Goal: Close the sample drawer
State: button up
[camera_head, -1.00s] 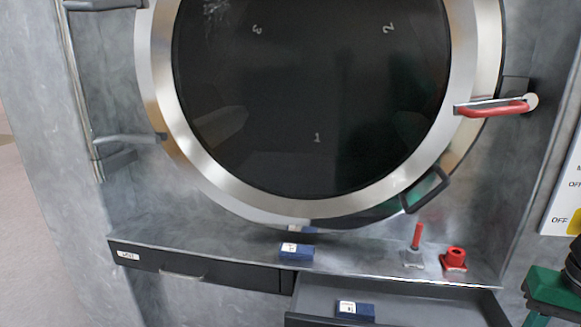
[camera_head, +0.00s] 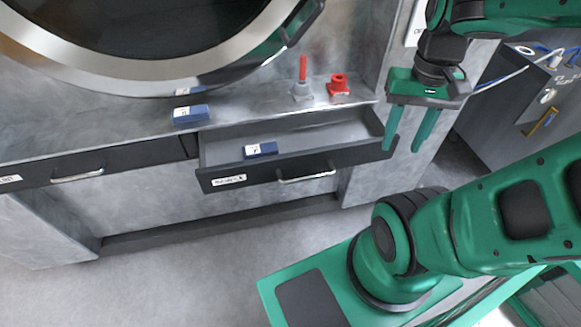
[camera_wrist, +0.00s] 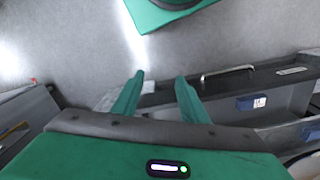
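The sample drawer (camera_head: 217,177) is pulled open below the washer's ledge, with a metal handle (camera_head: 306,177) and a label on its dark front. A blue box with a white label (camera_head: 260,150) lies inside it. In the wrist view the drawer front (camera_wrist: 179,91) and its handle (camera_wrist: 228,72) are to the right of the fingers. My gripper (camera_head: 408,142) is open and empty, to the right of the drawer's right end in the head view. It points down, apart from the handle. The fingers also show in the wrist view (camera_wrist: 160,78).
A closed drawer (camera_head: 110,162) is at the left. On the ledge stand another blue box (camera_head: 190,116), a red-handled valve (camera_head: 302,80) and a red fitting (camera_head: 339,85). The round washer door (camera_head: 140,60) is above. A dark cabinet (camera_head: 530,95) stands at the right.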

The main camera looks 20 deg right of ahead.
aim_at(311, 146)
jog(key=u, duration=0.9)
jog(key=k, duration=1.3)
jog(key=z, duration=0.7)
jog(key=i, duration=1.05)
jog(key=u, duration=0.05)
